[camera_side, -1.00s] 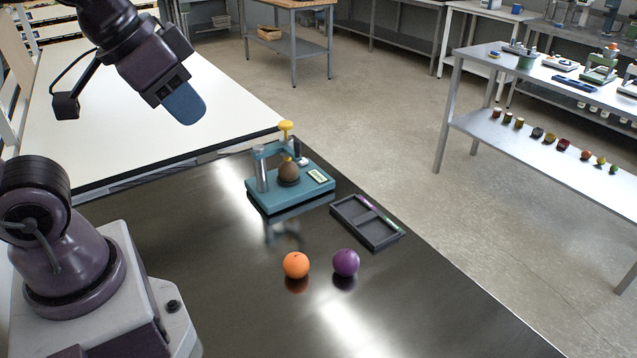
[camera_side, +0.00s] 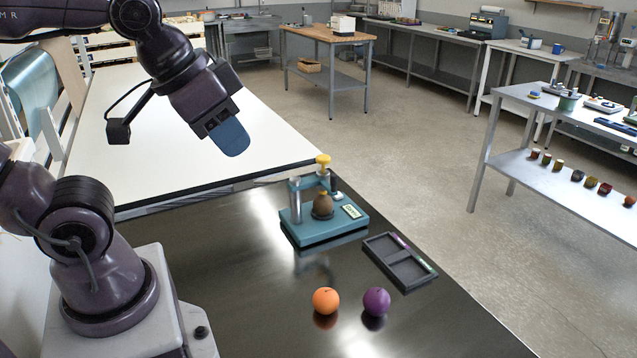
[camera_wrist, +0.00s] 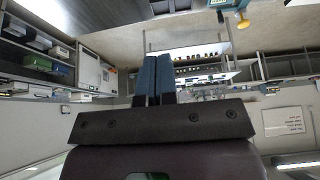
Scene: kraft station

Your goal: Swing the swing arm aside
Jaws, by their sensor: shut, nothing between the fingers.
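A teal fixture (camera_side: 325,232) stands on the dark bench. Its swing arm (camera_side: 309,184) runs from beside a grey post (camera_side: 295,203) toward a yellow knob (camera_side: 323,161), above a brown rounded part (camera_side: 322,204) with a small yellow top. Whether the arm touches the part I cannot tell. My gripper (camera_side: 232,143) is up and left of the fixture in the side view, in the air and apart from it. Its blue fingers are shut and empty; they also show in the wrist view (camera_wrist: 156,60). There the yellow knob (camera_wrist: 243,25) shows at the top right; most of the fixture is out of frame.
A dark divided tray (camera_side: 400,270) lies right of the fixture. An orange ball (camera_side: 326,300) and a purple ball (camera_side: 376,301) lie in front. A white table (camera_side: 180,140) stands behind the dark bench (camera_side: 235,265). Bare bench lies left of the fixture.

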